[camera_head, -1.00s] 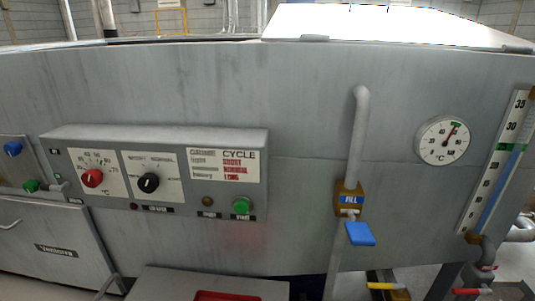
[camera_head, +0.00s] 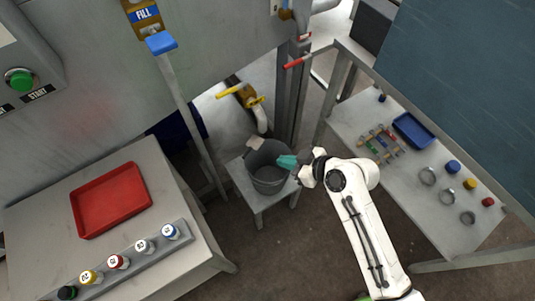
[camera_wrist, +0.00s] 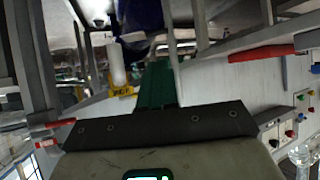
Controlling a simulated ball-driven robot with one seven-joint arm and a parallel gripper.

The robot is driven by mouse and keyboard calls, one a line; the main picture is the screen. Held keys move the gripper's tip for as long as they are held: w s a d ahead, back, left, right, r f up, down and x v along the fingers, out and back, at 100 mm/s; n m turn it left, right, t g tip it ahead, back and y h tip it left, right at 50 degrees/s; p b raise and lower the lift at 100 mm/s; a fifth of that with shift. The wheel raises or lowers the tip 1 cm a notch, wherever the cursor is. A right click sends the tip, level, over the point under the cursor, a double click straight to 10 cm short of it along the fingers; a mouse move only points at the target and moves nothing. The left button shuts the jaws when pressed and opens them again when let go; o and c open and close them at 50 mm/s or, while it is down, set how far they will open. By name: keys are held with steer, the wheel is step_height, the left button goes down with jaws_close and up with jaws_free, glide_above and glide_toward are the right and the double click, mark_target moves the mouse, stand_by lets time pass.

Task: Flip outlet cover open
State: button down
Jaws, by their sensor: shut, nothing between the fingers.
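I cannot clearly make out an outlet cover. A brass valve with a yellow handle (camera_head: 232,90) and a short pale outlet pipe (camera_head: 261,120) is below the machine in the head view. A small beige piece (camera_head: 255,142) shows at the far rim of a grey bucket (camera_head: 268,184) below that pipe; I cannot tell what it is. My gripper (camera_head: 287,161), with teal fingers, is shut and empty beside the bucket's right rim. In the wrist view the teal fingers (camera_wrist: 155,85) point away, with a pale pipe (camera_wrist: 116,65) and a yellow label to their left.
The bucket stands on a small grey stool (camera_head: 259,212). A table with a red tray (camera_head: 112,199) and numbered cups is at left. A bench (camera_head: 349,121) with a blue tray, tools and rings is at right. A red-handled valve (camera_head: 307,50) is above.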

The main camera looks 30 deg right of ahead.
mark_target(244, 156)
steer(key=p+x, duration=0.1)
steer(key=x, duration=1.2)
steer(key=shift+w+a+f+p, duration=0.1)
steer(key=shift+w+f+p, duration=0.2)
steer(key=shift+p, duration=0.1)
steer(key=a+b, duration=0.1)
steer(key=w+a+b, duration=0.1)
steer(key=shift+w+a, duration=0.25)
steer(key=shift+a, duration=0.1)
steer(key=shift+r, duration=0.1)
steer(key=shift+d+b, duration=0.1)
steer(key=shift+b, duration=0.2)
